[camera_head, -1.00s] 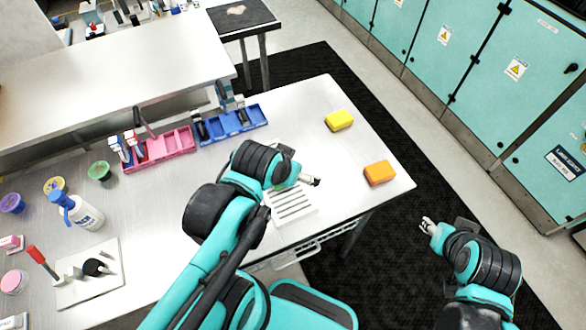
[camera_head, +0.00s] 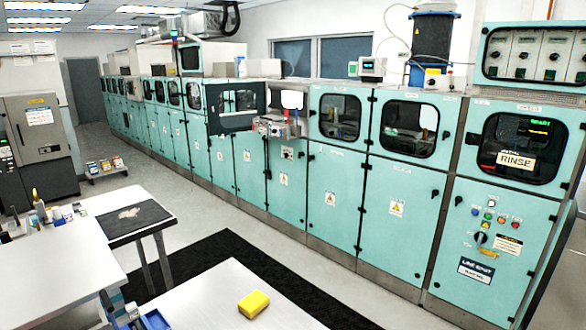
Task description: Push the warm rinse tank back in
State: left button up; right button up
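A long line of teal machine modules (camera_head: 330,200) runs along the wall. Midway along it, a dark-framed hatch (camera_head: 237,104) stands swung open. Beside the hatch, a grey metal unit (camera_head: 277,127) juts out from the line at about window height. It may be the warm rinse tank, but I cannot read a label on it. Neither of my grippers is in view.
A steel table with a yellow sponge (camera_head: 253,303) and part of a blue tray (camera_head: 155,320) is at the bottom. A small table with a black top (camera_head: 130,218) stands at left. A black floor mat (camera_head: 215,262) and open grey floor lie before the modules.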

aim_at(277, 127)
jog(key=l+z, duration=0.2)
jog(key=z, duration=0.2)
jog(key=l+z, duration=0.25)
jog(key=z, duration=0.15)
jog(key=i+l, duration=1.4)
jog(key=i+j+u, duration=0.15)
jog(key=i+u, duration=0.65)
jog(key=i, duration=0.15)
jog(key=i+l+u, duration=0.15)
jog(key=i+u, duration=0.25)
jog(key=i+l+u, duration=0.35)
jog(key=i, duration=0.15)
jog(key=i+j+u, duration=0.25)
jog(key=i+u, duration=0.2)
jog(key=i, duration=0.5)
jog(key=i+u, duration=0.4)
jog(key=i, duration=0.55)
jog(key=i+z, duration=0.35)
jog(key=i+j+z, duration=0.2)
jog(key=i+z, duration=0.2)
jog(key=i, duration=0.15)
jog(key=i+j+z, duration=0.45)
jog(key=i+z, duration=0.2)
jog(key=i+j+z, duration=0.3)
jog(key=i+l, duration=0.05)
jog(key=i, duration=0.05)
